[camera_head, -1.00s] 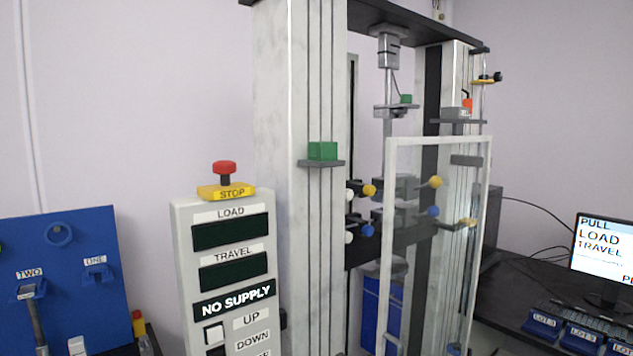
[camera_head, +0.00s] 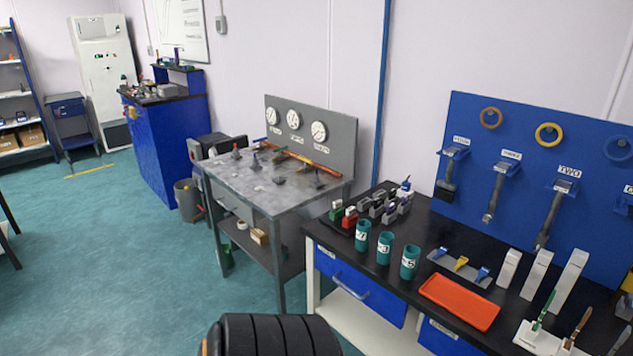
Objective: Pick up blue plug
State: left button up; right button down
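No object is clearly identifiable as the blue plug. Small blue pieces (camera_head: 483,273) sit on either side of a yellow piece (camera_head: 461,263) on a grey rack (camera_head: 455,271) on the black bench; they are too small to tell what they are. Neither of my grippers is in view. A black ribbed part at the bottom edge looks like my own arm, but no fingers show.
The black bench (camera_head: 440,222) holds teal cups (camera_head: 385,247), an orange tray (camera_head: 459,302) and white blocks (camera_head: 537,272). Left of it stands a grey table (camera_head: 265,200) with gauges behind. A blue cabinet (camera_head: 165,145) stands farther back. Teal floor (camera_head: 100,250) is open at left.

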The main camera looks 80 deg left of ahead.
aim_at(406, 185)
jog(key=u, duration=1.9)
jog(key=i+j, duration=0.2)
